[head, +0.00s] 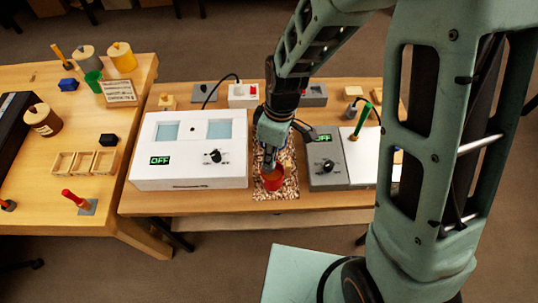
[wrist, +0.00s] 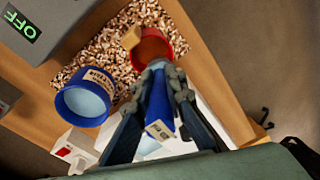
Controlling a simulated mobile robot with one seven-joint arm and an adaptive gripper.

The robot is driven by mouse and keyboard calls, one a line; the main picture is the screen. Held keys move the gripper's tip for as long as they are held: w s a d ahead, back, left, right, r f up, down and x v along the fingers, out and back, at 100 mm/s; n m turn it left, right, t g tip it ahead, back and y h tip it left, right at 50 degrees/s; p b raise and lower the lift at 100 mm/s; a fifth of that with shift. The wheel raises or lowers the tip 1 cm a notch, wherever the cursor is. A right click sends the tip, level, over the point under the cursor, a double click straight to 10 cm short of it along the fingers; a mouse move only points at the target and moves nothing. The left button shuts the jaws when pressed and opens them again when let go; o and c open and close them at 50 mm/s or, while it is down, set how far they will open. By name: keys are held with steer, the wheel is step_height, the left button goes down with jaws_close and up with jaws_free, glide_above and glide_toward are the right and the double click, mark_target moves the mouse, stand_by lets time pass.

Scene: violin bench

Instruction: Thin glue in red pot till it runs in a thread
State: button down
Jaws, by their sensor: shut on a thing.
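The red pot (head: 272,181) stands on a speckled, chip-like mat (head: 289,184); in the wrist view the red pot (wrist: 178,36) shows brown-orange glue (wrist: 152,47) inside. My gripper (wrist: 158,82) is shut on a blue-handled tool (wrist: 160,108) with a pale label at its near end. The tool's greyish far end is at the pot's near rim; I cannot tell whether it dips into the glue. In the head view my gripper (head: 269,160) is just above and behind the red pot. A blue labelled pot (wrist: 68,104) with pale blue contents stands beside it in the wrist view.
A small wooden block (wrist: 131,37) is by the red pot. A white two-window unit (head: 190,172) reading OFF stands left of the mat, and a grey unit (head: 326,176) reading OFF stands right. The left table (head: 95,230) holds several jars and boxes.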

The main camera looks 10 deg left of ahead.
steer(key=shift+w+d+f+g+y+b, duration=0.15)
steer(key=shift+d+f+g+y+b, duration=0.2)
steer(key=shift+y+b, duration=0.3)
steer(key=shift+w+d+f+g+y+b, duration=0.1)
steer(key=shift+g+y+b, duration=0.4)
steer(key=shift+y, duration=0.25)
steer(key=shift+w+d+f+g+y+b, duration=0.15)
steer(key=shift+g+y+b, duration=0.35)
steer(key=shift+y+b, duration=0.4)
steer(key=shift+w+d+f+g+y+b, duration=0.1)
steer(key=shift+d+g+y+b, duration=0.1)
steer(key=shift+g+y+b, duration=0.65)
steer(key=shift+w+d+f+g+y+b, duration=0.15)
steer(key=shift+y+b, duration=0.5)
steer(key=shift+b, duration=0.6)
